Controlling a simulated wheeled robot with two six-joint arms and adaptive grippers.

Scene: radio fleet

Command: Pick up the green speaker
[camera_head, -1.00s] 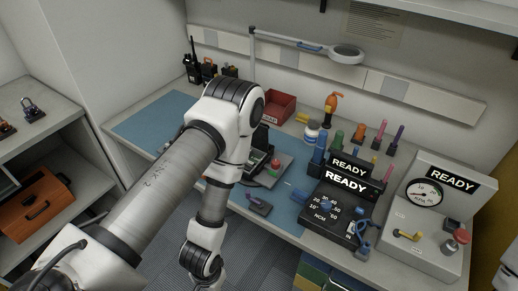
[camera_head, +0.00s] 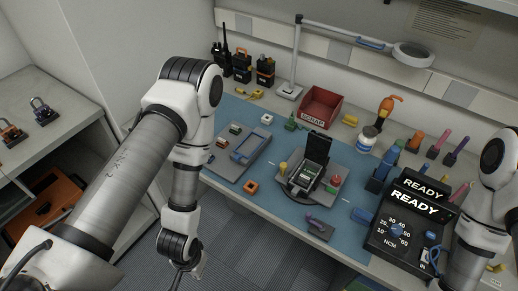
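A small green object (camera_head: 291,123) lies on the blue mat just in front of the red scrap bin. It is too small to tell for sure that it is the green speaker. My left arm hangs down at the left, in front of the bench. Its gripper (camera_head: 188,268) is low over the floor, away from the bench top, and its fingers are too unclear to tell open from shut. My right arm comes in at the right edge, in front of the READY tester, and its gripper is out of view.
A blue mat (camera_head: 270,208) covers the bench. On it are a grey tray (camera_head: 238,157), a dark open fixture (camera_head: 307,182) and an orange part (camera_head: 251,187). The red scrap bin (camera_head: 320,107) and radios (camera_head: 242,67) stand behind. The READY tester (camera_head: 399,231) is at the right.

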